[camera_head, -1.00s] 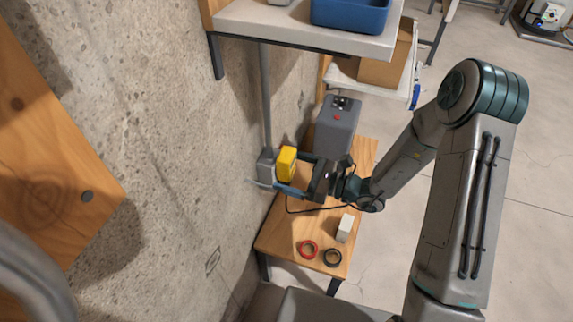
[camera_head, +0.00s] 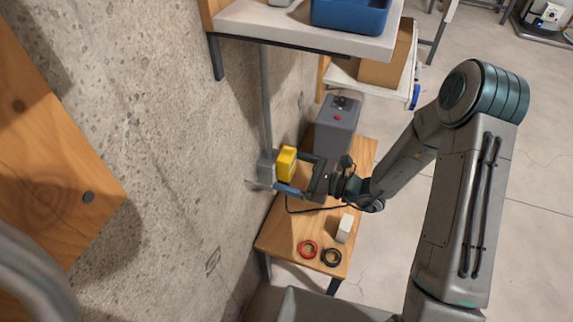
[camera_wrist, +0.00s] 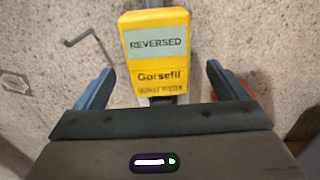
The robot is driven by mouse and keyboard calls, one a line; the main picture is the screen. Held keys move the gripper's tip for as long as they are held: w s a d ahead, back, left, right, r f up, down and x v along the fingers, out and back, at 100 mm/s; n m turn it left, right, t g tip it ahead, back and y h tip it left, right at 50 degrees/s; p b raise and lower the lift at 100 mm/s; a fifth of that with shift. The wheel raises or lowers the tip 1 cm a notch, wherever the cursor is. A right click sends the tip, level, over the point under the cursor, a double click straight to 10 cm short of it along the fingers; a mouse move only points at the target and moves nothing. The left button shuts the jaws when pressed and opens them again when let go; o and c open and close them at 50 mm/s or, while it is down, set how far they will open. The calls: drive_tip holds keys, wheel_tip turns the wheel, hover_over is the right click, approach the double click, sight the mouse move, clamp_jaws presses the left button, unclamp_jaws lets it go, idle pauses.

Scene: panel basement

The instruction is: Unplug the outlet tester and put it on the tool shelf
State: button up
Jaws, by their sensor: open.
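The yellow outlet tester (camera_head: 287,163) is on the grey outlet box (camera_head: 266,168) on the concrete wall. In the wrist view the tester (camera_wrist: 155,52) reads "REVERSED" on a pale label, with "Gorsefil" below. My gripper (camera_head: 294,174) is open in front of the wall, pointing at the tester. In the wrist view its two blue fingers (camera_wrist: 162,88) stand left and right of the tester's lower part, with a gap on each side. The grey-white shelf (camera_head: 300,32) above carries a blue bin; whether it is the tool shelf I cannot tell.
A blue bin (camera_head: 350,12) sits on the upper shelf. A conduit (camera_head: 266,100) runs up from the outlet box.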

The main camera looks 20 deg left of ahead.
sight(293, 172)
drive_tip(key=c, duration=1.8)
drive_tip(key=shift+s+d+p, duration=0.2)
drive_tip(key=shift+d+p, duration=0.2)
drive_tip(key=shift+d, duration=2.55)
drive_tip(key=shift+c, duration=0.2)
